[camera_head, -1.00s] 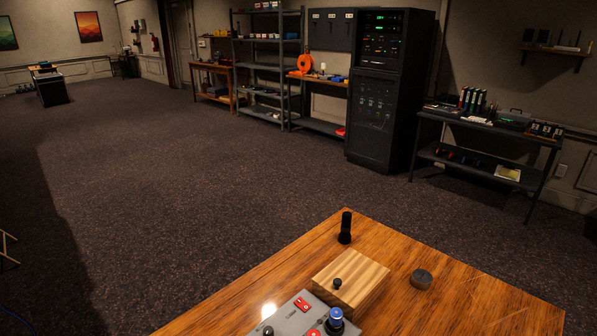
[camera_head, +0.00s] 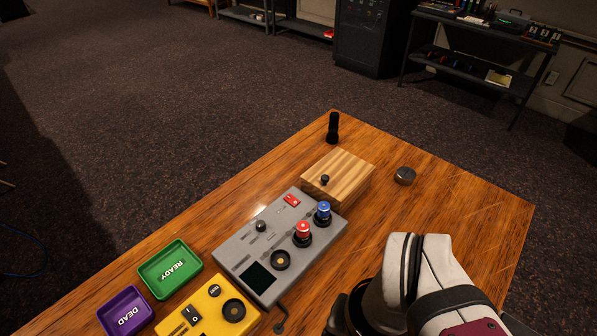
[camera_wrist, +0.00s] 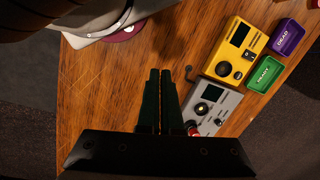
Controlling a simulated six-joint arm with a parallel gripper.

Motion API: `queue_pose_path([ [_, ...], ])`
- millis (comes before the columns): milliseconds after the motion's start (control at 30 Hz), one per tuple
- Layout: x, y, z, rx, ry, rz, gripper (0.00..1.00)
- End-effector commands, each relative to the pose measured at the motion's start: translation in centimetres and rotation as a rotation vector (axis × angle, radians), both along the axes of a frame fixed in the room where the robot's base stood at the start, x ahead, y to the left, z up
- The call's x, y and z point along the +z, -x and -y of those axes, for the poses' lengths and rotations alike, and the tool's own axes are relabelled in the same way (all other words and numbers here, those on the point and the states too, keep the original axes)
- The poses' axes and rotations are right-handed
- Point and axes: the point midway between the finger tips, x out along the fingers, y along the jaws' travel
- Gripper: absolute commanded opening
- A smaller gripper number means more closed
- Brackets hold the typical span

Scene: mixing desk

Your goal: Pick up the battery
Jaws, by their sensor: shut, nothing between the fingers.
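No thing is clearly marked as the battery. A blue-topped cylinder (camera_head: 323,212) and a red-topped cylinder (camera_head: 303,230) stand upright in black round sockets on the grey device (camera_head: 240,238). The red top also shows in the wrist view (camera_wrist: 193,131), beside the fingers. My gripper (camera_wrist: 160,72) is shut and empty, its two dark fingers side by side, left of the grey device (camera_wrist: 227,103). In the head view my arm fills the lower right and the fingertips are hidden. An empty round socket (camera_head: 280,260) is on the grey device.
A yellow device (camera_head: 205,312) with a round socket sits beside the green READY tray (camera_head: 150,279) and the purple DEAD tray (camera_head: 105,316). A wooden box (camera_head: 345,172), a black upright cylinder (camera_head: 333,128) and a dark puck (camera_head: 405,176) stand farther back. The table's right side is clear.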

Motion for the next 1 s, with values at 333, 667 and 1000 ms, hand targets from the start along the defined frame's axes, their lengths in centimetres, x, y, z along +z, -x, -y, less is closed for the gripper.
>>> queue_pose_path([
  [333, 0.0, 0.0, 0.0, 0.000, 0.000, 0.000, 0.67],
  [667, 0.1, -0.2, 0.0, 0.007, 0.001, 0.001, 0.76],
  [1000, 2.8, -22.8, -1.0, 0.748, 0.091, 0.078, 0.76],
])
